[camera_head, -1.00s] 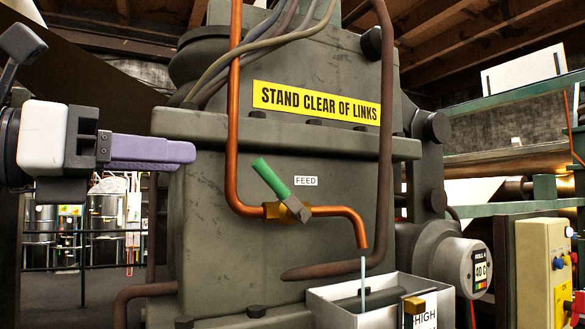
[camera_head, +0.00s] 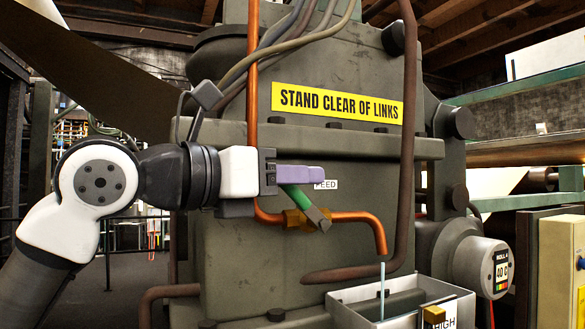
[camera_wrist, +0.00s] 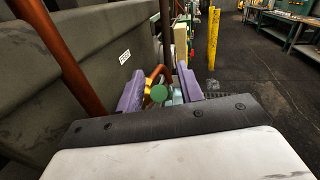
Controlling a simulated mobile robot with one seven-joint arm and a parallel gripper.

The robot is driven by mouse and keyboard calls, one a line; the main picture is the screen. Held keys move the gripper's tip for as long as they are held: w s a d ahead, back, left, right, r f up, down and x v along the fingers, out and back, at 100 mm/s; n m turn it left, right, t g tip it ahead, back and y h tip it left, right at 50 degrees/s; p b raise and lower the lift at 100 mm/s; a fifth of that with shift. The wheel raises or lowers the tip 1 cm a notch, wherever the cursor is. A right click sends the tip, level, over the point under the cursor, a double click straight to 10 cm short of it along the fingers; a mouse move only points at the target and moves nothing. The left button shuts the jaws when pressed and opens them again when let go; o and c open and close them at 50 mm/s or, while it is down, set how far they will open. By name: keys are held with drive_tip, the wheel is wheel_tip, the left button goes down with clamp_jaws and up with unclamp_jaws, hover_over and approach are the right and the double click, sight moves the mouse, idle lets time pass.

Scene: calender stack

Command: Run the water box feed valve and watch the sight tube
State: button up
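The feed valve sits on a copper pipe (camera_head: 355,216), with a brass body (camera_head: 293,218) and a slanted green handle (camera_head: 300,199). The FEED label (camera_head: 329,184) is partly hidden by my gripper. My gripper (camera_head: 310,174) has purple fingers at the handle's upper end. In the wrist view the fingers (camera_wrist: 160,88) are apart, with the round green handle end (camera_wrist: 158,93) between them; I cannot tell whether they touch it. A thin pale stream (camera_head: 382,275) runs from the pipe into the metal water box (camera_head: 350,299). The brass-capped sight tube (camera_head: 434,313) stands at its front, cut by the picture's edge; a HIGH label is beside it.
The yellow STAND CLEAR OF LINKS sign (camera_head: 337,102) is above the valve. A dark red pipe (camera_head: 409,150) runs down right of it. A roll gauge (camera_head: 501,269) and a control box (camera_head: 560,260) are at right. The wrist view shows open floor and a yellow post (camera_wrist: 213,38).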

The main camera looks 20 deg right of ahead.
drive_tip(key=shift+d, duration=0.15)
drive_tip(key=shift+c, duration=0.4)
clamp_jaws()
